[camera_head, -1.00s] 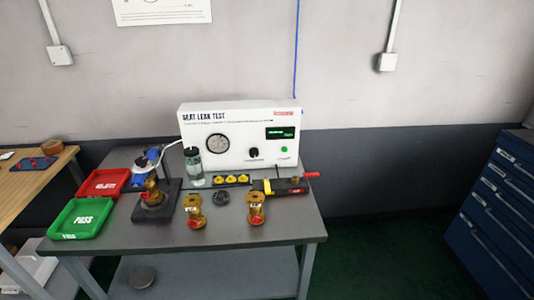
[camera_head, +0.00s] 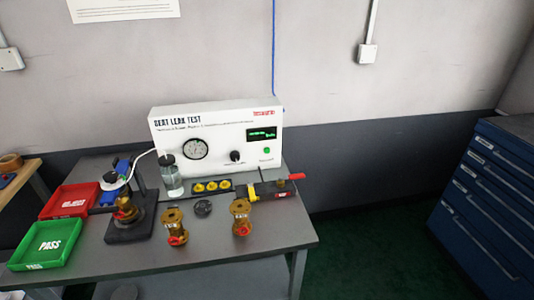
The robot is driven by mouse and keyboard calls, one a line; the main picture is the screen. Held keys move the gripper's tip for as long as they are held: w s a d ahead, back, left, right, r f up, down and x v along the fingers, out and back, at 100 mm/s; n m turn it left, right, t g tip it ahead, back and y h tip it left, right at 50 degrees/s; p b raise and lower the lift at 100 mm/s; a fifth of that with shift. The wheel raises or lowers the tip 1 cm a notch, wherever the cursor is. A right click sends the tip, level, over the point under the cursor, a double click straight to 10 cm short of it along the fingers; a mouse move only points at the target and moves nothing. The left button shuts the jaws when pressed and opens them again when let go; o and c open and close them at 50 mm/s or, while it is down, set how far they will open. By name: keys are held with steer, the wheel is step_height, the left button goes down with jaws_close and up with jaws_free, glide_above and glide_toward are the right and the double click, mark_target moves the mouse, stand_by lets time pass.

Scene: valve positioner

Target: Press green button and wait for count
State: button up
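The white seat leak test box (camera_head: 215,138) stands at the back of the grey table. Its green button (camera_head: 267,150) is at the lower right of the front panel, below a lit dark display (camera_head: 262,134) with green text too small to read. A black knob (camera_head: 235,156) and a round gauge (camera_head: 194,148) are to the left of the button. A brass valve (camera_head: 125,208) sits in the black test stand (camera_head: 130,225), with a tube running to a clear bottle (camera_head: 172,178). My gripper is not in view.
Two loose brass valves (camera_head: 174,228) and (camera_head: 241,217) stand at the table's front. A green PASS tray (camera_head: 45,243) and a red tray (camera_head: 68,203) are at left. A yellow-black tool (camera_head: 272,189) lies at right. A blue drawer cabinet (camera_head: 487,200) stands far right.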

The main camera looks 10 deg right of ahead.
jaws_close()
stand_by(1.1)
